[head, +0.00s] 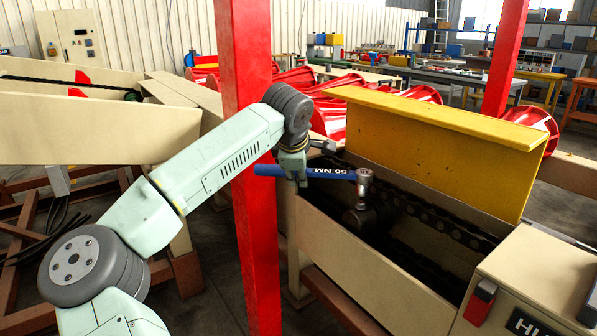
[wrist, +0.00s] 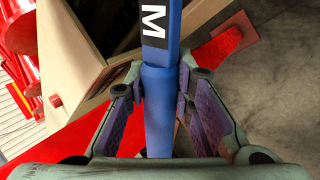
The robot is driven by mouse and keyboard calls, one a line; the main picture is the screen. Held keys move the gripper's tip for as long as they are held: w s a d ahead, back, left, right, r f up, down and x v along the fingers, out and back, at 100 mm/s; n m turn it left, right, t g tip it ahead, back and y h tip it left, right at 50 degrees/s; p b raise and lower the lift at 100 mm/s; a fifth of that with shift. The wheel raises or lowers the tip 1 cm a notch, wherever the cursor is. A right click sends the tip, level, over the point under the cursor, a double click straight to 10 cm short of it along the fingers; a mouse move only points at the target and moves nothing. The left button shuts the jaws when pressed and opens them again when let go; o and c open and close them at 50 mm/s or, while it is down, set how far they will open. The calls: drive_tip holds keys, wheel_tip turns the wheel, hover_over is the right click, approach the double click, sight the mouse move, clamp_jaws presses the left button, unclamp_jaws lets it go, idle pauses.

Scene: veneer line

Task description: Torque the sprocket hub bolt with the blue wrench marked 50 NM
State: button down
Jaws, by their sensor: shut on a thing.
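The blue wrench (head: 327,173) has a white "50 NM" label on its shaft and a silver head at its right end. My gripper (head: 293,170) is shut on its blue handle and holds it roughly level above the open beige chain housing. In the wrist view the wrench (wrist: 160,60) runs between the two fingers of my gripper (wrist: 160,88), with part of the label showing at the top. The wrench head is over a dark round hub (head: 361,218) inside the housing. I cannot tell whether the head touches the bolt, which is hidden.
A red post (head: 250,220) stands close beside my arm, to the left of the housing (head: 352,270). A yellow raised cover (head: 430,150) stands behind the chain (head: 440,221). A beige box (head: 530,280) is at the lower right.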

drive_tip(key=shift+f+b, duration=0.3)
drive_tip(key=shift+f, duration=0.35)
drive_tip(key=s+d+n+g+y+b, duration=0.1)
drive_tip(key=s+d+n+y+b, duration=0.1)
drive_tip(key=s+n+y+b, duration=0.3)
drive_tip(key=s+n+b, duration=0.3)
drive_tip(key=s, duration=0.3)
drive_tip(key=shift+f+n, duration=0.3)
drive_tip(key=shift+f, duration=0.05)
drive_tip(key=shift+d+f+b, duration=0.15)
drive_tip(key=shift+f+b, duration=0.7)
drive_tip(key=shift+f, duration=0.05)
drive_tip(key=w+a+m+t+h+p, duration=0.1)
drive_tip(key=w+a+m+h+p, duration=0.1)
drive_tip(key=w+m+h+p, duration=0.3)
drive_tip(key=shift+w+m+p, duration=1.75)
drive_tip(key=shift+w+m, duration=0.05)
drive_tip(key=shift+w, duration=1.25)
